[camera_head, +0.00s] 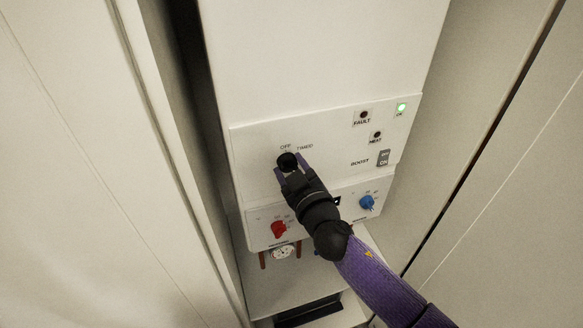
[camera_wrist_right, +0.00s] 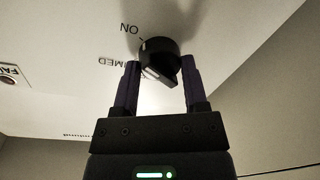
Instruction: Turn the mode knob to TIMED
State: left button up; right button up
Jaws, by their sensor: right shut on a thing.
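The black mode knob (camera_head: 287,161) is on the white control panel (camera_head: 250,150), with the labels OFF and TIMED printed above it and to its right. My right gripper (camera_head: 292,167) reaches up from the lower right and is shut on the knob. In the right wrist view the knob (camera_wrist_right: 160,60) is between the two purple fingers of the gripper (camera_wrist_right: 160,82). ON and part of TIMED appear upside down there. A pale mark shows on the knob's face, but I cannot tell exactly which label it points to. My left gripper is not in view.
A red knob (camera_head: 278,229) and a blue knob (camera_head: 367,202) sit lower on the unit. A BOOST switch (camera_head: 383,158), a dark FAULT lamp (camera_head: 364,115) and a lit green lamp (camera_head: 402,107) are at the right. Pale walls flank the unit closely.

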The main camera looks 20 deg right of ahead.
grip_shut()
jog(key=shift+n, duration=0.3)
jog(key=n+p, duration=0.1)
jog(key=n, duration=0.3)
jog(key=shift+a+n+p, duration=0.1)
jog(key=shift+n+p, duration=0.2)
jog(key=shift+n, duration=0.1)
jog(key=n, duration=0.2)
jog(key=n+p, duration=0.1)
jog(key=n, duration=0.2)
jog(key=shift+n+g+h, duration=0.3)
jog(key=shift+h, duration=0.1)
jog(key=shift+f, duration=0.1)
jog(key=o, duration=1.1)
grip_release()
jog(key=shift+a, duration=0.1)
